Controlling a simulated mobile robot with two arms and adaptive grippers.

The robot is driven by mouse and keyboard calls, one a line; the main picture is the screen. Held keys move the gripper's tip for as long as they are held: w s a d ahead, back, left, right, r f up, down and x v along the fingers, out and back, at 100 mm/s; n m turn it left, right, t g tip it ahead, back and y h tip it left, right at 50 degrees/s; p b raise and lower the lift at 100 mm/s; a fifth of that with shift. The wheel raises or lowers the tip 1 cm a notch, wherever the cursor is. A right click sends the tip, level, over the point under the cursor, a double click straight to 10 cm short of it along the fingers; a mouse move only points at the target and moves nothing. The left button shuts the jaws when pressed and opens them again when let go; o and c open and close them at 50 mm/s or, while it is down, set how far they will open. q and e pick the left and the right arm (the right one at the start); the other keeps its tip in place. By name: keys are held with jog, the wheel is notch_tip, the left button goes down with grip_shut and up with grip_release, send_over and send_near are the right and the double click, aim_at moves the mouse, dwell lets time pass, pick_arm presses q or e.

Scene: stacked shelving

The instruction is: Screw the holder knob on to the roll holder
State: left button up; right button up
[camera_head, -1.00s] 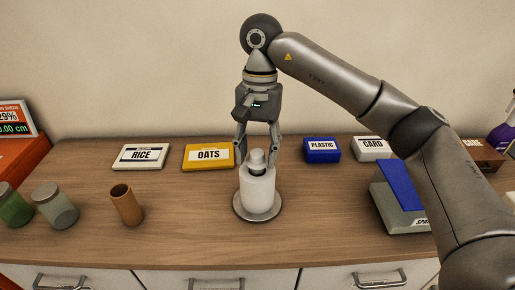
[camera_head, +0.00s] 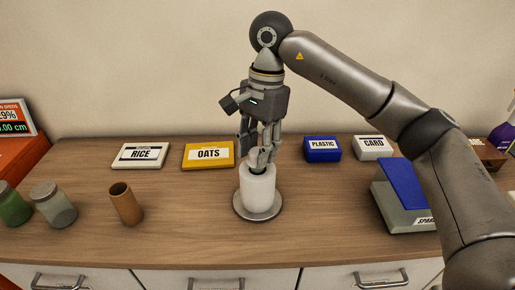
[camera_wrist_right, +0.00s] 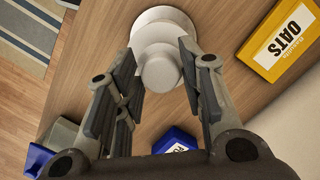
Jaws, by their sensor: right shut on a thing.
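The roll holder stands on the counter, with its round metal base (camera_head: 243,211) under a white roll (camera_head: 258,189). A pale grey holder knob (camera_wrist_right: 160,73) sits at the top of the holder, between my right fingers in the right wrist view. My right gripper (camera_head: 260,160) points down from above the roll and is shut on the knob. A dark band shows just under the knob at the roll's top, so I cannot tell how far the knob is seated. My left gripper is in neither view.
A brown cup (camera_head: 125,204) and jars (camera_head: 53,204) stand left. A grey-and-blue box (camera_head: 401,190) is right. The counter around the base is clear.

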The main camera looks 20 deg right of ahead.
jog(key=m, duration=0.5)
jog(key=shift+m+t+b, duration=0.3)
jog(key=shift+t+b, duration=0.1)
jog(key=shift+m, duration=0.9)
jog(key=m+t+b, duration=0.1)
jog(key=m, duration=0.3)
jog(key=m+b, duration=0.1)
jog(key=m, duration=0.4)
jog(key=shift+h, duration=0.3)
jog(key=shift+m+t, duration=0.3)
